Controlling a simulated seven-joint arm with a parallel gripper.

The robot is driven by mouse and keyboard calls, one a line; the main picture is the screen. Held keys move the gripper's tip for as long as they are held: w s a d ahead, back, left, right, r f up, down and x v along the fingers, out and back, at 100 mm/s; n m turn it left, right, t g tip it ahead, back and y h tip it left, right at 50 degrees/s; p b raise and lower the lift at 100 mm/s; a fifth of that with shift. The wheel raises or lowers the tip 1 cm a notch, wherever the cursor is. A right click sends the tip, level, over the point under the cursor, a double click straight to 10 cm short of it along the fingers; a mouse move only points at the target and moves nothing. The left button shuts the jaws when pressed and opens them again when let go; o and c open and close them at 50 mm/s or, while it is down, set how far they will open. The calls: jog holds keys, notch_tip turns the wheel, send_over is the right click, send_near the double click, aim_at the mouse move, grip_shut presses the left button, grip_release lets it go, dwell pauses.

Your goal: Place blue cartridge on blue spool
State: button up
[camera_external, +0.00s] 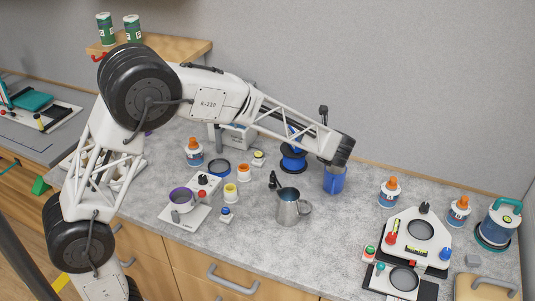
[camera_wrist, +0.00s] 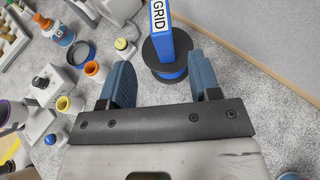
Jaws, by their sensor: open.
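The blue spool, with black flanges, stands on the counter near the back wall in the external view (camera_external: 293,164). It also shows at the top middle of the wrist view (camera_wrist: 172,75). The blue cartridge (camera_wrist: 170,42), with a white label reading "GRID", stands on top of the spool, roughly upright. In the external view the cartridge (camera_external: 295,134) is partly hidden by my arm. My gripper (camera_external: 334,182) is open, its blue fingers pointing down to the right of the spool. In the wrist view nothing is between the fingers (camera_wrist: 164,80); the spool and cartridge lie beyond them.
A metal pitcher (camera_external: 288,208) stands in front of my gripper. Yellow and orange cups (camera_external: 230,192), a dark ring (camera_external: 219,168) and a small white device (camera_external: 190,205) are to the left. A white instrument (camera_external: 415,237) and orange-capped jars (camera_external: 389,193) are to the right.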

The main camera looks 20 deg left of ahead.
dwell(0.3)
jog(key=s+a+r+n+g+h, duration=0.1)
jog(key=s+a+r+n+g, duration=0.15)
jog(key=s+a+n, duration=0.55)
jog(key=s+a+r+n+g+h, duration=0.2)
jog(key=s+a+n+g, duration=0.2)
jog(key=s+a, duration=0.75)
jog(key=s+a+f+n+h, duration=0.1)
jog(key=s+a+n+h, duration=0.2)
jog(key=s+n, duration=0.4)
jog(key=s+a+f+n+h, duration=0.1)
jog(key=s+a+n+h, duration=0.2)
jog(key=s, duration=1.3)
jog(key=a+n, duration=0.2)
jog(key=n, duration=0.2)
jog(key=shift+a+n+h, duration=0.2)
jog(key=shift+n+h, duration=0.2)
